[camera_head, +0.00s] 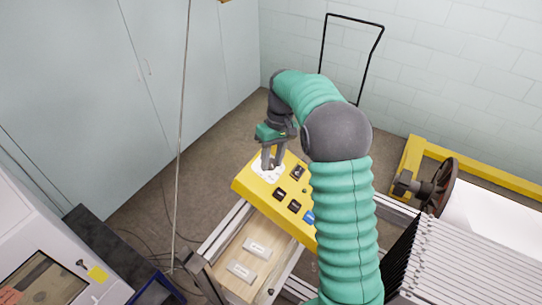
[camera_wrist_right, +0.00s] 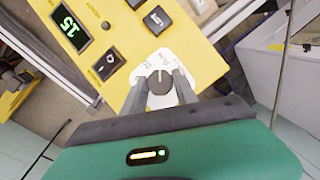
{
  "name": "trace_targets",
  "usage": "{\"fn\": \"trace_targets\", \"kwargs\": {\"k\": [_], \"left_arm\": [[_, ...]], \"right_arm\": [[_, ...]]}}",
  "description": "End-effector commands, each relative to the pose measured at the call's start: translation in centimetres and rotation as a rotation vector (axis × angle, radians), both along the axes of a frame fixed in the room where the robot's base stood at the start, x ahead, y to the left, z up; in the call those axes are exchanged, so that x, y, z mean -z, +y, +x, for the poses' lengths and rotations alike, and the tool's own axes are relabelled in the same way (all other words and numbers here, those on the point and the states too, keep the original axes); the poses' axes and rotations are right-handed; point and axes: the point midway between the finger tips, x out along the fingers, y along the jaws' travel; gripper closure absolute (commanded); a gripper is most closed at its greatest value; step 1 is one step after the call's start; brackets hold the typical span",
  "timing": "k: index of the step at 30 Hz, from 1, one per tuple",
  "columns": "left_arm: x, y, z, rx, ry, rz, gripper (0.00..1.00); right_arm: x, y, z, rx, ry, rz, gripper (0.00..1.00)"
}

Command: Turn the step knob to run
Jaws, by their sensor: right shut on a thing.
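The step knob (camera_wrist_right: 160,82) is a dark round knob with a pale pointer line, on a white label plate (camera_wrist_right: 167,58) of the yellow control panel (camera_wrist_right: 200,52). In the right wrist view my right gripper (camera_wrist_right: 161,88) has its two fingers on either side of the knob, shut on it. In the head view the right gripper (camera_head: 271,163) reaches down to the white plate at the panel's far left corner, and its fingers hide the knob. The lettering on the plate is too small to read. My left gripper is not in view.
The panel also carries a green display reading 15 (camera_wrist_right: 70,29), a black rocker switch (camera_wrist_right: 108,66) and several buttons, one blue (camera_head: 309,217). A wooden tray (camera_head: 232,259) with two pale labelled blocks lies in front. A thin pole (camera_head: 183,110) stands left; a white roll (camera_head: 490,208) lies right.

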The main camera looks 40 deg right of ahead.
Motion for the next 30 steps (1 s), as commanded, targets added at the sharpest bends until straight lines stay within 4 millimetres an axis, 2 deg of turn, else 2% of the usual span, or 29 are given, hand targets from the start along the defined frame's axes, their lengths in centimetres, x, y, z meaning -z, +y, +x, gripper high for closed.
{"fn": "trace_targets", "kwargs": {"k": [9,23,24,29,30], "left_arm": [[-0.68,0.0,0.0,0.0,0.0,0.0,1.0],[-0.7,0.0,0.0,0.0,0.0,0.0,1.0],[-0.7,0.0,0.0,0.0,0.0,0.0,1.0],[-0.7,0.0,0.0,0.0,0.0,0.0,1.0],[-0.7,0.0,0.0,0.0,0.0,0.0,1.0]], "right_arm": [[0.01,-0.15,-0.1,0.106,0.013,0.039,1.0],[0.06,-0.14,-0.1,0.122,0.015,0.045,1.0],[0.06,-0.14,-0.09,0.122,0.015,0.045,0.64],[0.05,-0.11,-0.06,0.121,0.014,0.045,0.44],[0.05,-0.1,-0.05,0.12,0.014,0.045,0.44]]}}
